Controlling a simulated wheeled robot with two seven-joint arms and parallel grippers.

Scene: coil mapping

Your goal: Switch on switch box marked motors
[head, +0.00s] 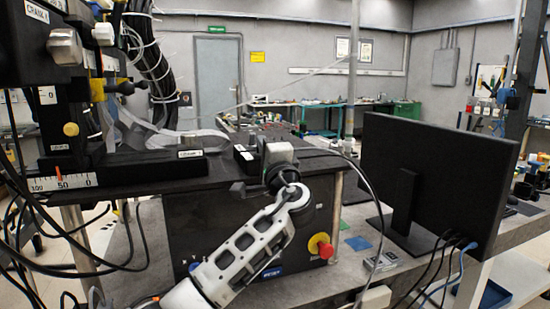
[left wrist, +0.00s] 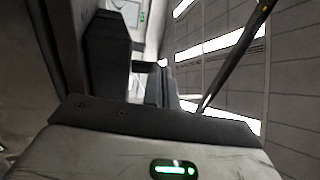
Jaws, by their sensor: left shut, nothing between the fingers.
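My left gripper (head: 242,188) is at the end of the grey and white arm in the middle of the head view. Its dark fingers point left and are shut with nothing between them. Its dark finger parts (left wrist: 108,58) show large in the left wrist view. A small black box (head: 243,158) with white labels lies on the black platform, just behind and above the gripper. The labels are too small to read, so I cannot tell whether it is the switch box marked motors. My right gripper is not in view.
A black cabinet (head: 205,232) with a red stop knob (head: 325,250) stands below the platform. The coil stand (head: 66,112) with cables is at left. A black monitor (head: 440,185) stands at right. A cable (head: 376,205) hangs right of my arm.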

